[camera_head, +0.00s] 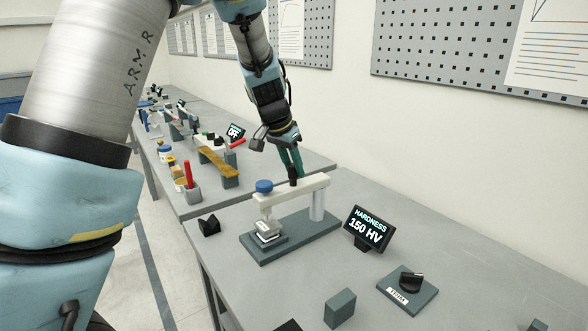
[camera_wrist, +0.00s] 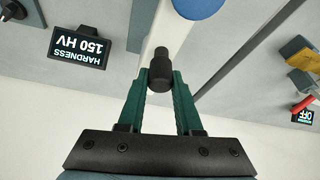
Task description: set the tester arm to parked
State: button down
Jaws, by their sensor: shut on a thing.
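The hardness tester stands on the near bench, with a grey base (camera_head: 292,238) and a white post at its right. Its white tester arm (camera_head: 305,190) reaches left from the post, with a blue cap (camera_head: 264,186) on its end over a small block (camera_head: 267,231). My gripper (camera_head: 293,180) is above the middle of the arm. In the wrist view its green fingers (camera_wrist: 160,85) are shut on a black knob (camera_wrist: 158,68) on the white arm (camera_wrist: 163,30). The blue cap also shows at the top of the wrist view (camera_wrist: 198,6).
A display (camera_head: 369,229) reading "HARDNESS 150 HV" stands right of the tester. A dial box (camera_head: 407,290) and a grey block (camera_head: 340,307) lie nearer on the bench. A black wedge (camera_head: 209,226) is at left. Another bench with several items and an "OFF" display (camera_head: 236,132) lies behind.

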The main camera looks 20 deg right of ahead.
jog(key=w+d+m+g+b, duration=0.2)
jog(key=w+d+m+g, duration=0.2)
jog(key=w+m, duration=0.4)
jog(key=shift+w+m+g, duration=0.25)
jog(key=shift+m+g, duration=0.05)
jog(key=shift+m, duration=1.8)
jog(key=shift+d+r, duration=0.1)
jog(key=c, duration=0.6)
grip_release()
